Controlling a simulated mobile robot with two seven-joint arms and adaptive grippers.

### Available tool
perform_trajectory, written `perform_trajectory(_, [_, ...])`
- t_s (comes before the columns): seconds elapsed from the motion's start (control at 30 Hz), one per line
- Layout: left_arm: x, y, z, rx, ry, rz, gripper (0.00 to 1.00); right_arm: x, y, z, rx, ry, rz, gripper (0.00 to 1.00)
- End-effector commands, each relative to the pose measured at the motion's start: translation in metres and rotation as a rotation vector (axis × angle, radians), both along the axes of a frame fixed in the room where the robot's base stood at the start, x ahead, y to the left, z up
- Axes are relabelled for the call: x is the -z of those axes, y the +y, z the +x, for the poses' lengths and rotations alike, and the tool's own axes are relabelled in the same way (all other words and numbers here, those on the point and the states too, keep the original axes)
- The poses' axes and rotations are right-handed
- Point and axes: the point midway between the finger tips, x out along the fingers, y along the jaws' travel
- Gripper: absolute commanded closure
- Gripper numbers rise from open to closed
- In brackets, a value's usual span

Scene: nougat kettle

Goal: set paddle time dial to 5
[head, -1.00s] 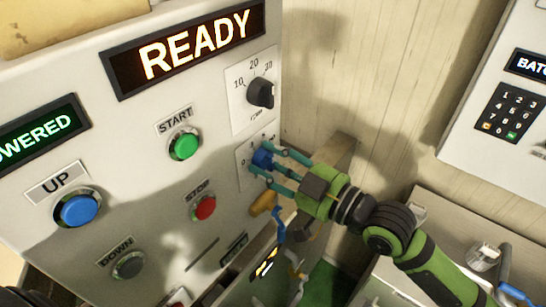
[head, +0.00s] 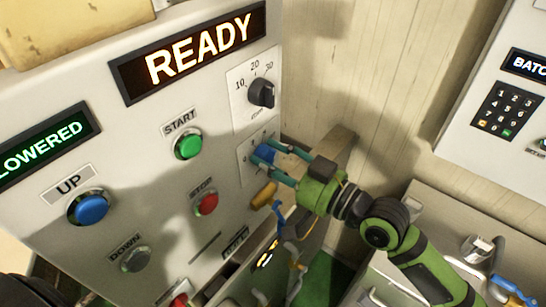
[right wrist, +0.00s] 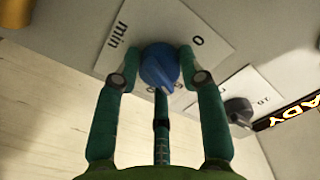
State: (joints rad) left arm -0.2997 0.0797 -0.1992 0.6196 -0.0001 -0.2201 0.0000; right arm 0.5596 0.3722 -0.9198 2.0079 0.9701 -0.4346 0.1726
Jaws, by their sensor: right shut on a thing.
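The blue dial (right wrist: 158,66) sits on a white scale plate (right wrist: 205,20) marked "0" and "min" in the right wrist view. In the head view the blue dial (head: 266,152) is partly hidden by my fingers. My right gripper (right wrist: 160,58) is shut on the blue dial, with green fingers on both sides of it. It also shows in the head view (head: 272,160). Most of the scale numbers are covered, so the dial's setting cannot be read.
Above is a black dial (head: 262,93) with a 10-20-30 scale. The panel has a green START button (head: 188,146), a red STOP button (head: 206,203), a blue UP button (head: 88,209) and a grey DOWN button (head: 136,259). The display (head: 190,50) reads READY. A keypad (head: 507,110) is at right.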

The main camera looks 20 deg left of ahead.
Motion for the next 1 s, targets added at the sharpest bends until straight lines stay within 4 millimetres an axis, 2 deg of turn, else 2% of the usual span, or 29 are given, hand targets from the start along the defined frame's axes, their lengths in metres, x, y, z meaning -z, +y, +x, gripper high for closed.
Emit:
perform_trajectory(0.03, [-0.001,0.0,0.0,0.0,0.0,0.0,1.0,-0.011,0.0,0.002,0.004,-0.014,0.022,0.93])
perform_trajectory(0.3, [-0.001,0.0,0.0,0.0,0.0,-0.001,1.0,-0.011,0.0,0.002,0.004,-0.016,0.022,0.93])
perform_trajectory(0.33, [-0.001,0.0,0.0,0.0,0.0,-0.001,1.0,-0.011,0.0,0.002,0.004,-0.016,0.022,0.56])
perform_trajectory(0.37, [-0.001,0.0,0.0,0.0,0.0,-0.001,1.0,-0.011,0.0,0.002,0.004,-0.016,0.022,0.44])
perform_trajectory(0.4, [-0.001,0.0,0.0,0.0,0.0,-0.001,1.0,-0.011,0.0,0.002,0.004,-0.015,0.022,0.36])
perform_trajectory(0.77, [0.0,0.0,-0.002,0.001,0.002,0.001,1.0,-0.004,-0.004,0.001,0.004,-0.007,0.011,0.36])
perform_trajectory(0.87, [0.0,0.0,-0.001,0.001,0.001,0.0,1.0,-0.003,-0.013,-0.002,0.004,-0.006,0.009,0.36])
perform_trajectory(1.0, [0.0,0.0,-0.001,0.001,0.0,0.0,1.0,-0.003,-0.036,-0.011,0.005,-0.007,0.007,0.36])
